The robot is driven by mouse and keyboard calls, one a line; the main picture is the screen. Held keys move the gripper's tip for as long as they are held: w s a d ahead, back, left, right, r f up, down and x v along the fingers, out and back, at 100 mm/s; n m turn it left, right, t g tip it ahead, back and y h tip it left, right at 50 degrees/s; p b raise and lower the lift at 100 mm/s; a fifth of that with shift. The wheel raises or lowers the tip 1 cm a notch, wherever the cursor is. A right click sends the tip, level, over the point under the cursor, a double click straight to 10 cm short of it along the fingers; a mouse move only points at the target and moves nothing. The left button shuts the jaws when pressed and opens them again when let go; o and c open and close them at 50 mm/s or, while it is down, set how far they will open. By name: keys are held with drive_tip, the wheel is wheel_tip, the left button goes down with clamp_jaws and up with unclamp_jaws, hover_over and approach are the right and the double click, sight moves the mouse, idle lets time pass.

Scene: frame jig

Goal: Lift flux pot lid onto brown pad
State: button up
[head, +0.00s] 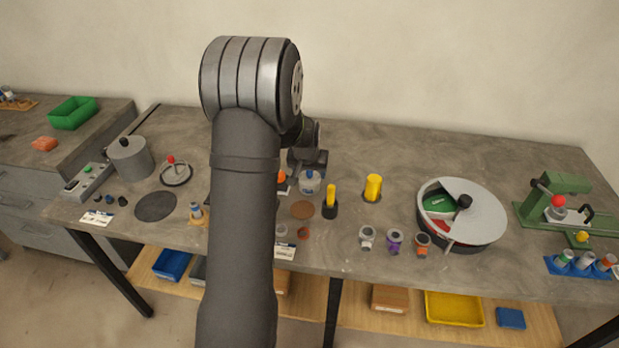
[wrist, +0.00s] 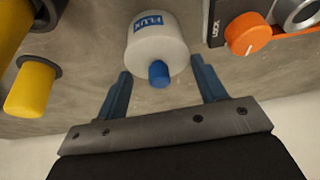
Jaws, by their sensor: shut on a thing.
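The flux pot (head: 310,187) is whitish with a blue top and stands near the middle of the bench. In the wrist view the pot (wrist: 150,42) shows its FLUX label, and the lid's blue knob (wrist: 159,75) points toward my wrist. My gripper (wrist: 160,65) has its two blue fingers on either side of the lid, shut on it; the contact itself is hard to see. In the head view my gripper (head: 308,170) is just above the pot. I cannot tell whether the lid is raised off the pot. The round brown pad (head: 303,209) lies bare in front of the pot.
A yellow-handled tool in a black holder (head: 330,205) and a yellow cylinder (head: 373,187) stand right of the pot. An orange knob marked LOCK (wrist: 248,33) is close by in the wrist view. My arm hides part of the bench left of the pad.

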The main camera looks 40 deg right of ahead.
drive_tip(key=shift+r, duration=0.1)
wheel_tip(320, 180, up, 4)
drive_tip(key=shift+r, duration=0.2)
drive_tip(key=s+d+r, duration=0.3)
drive_tip(key=s+r, duration=0.5)
drive_tip(key=s, duration=0.3)
drive_tip(key=shift+f, duration=0.1)
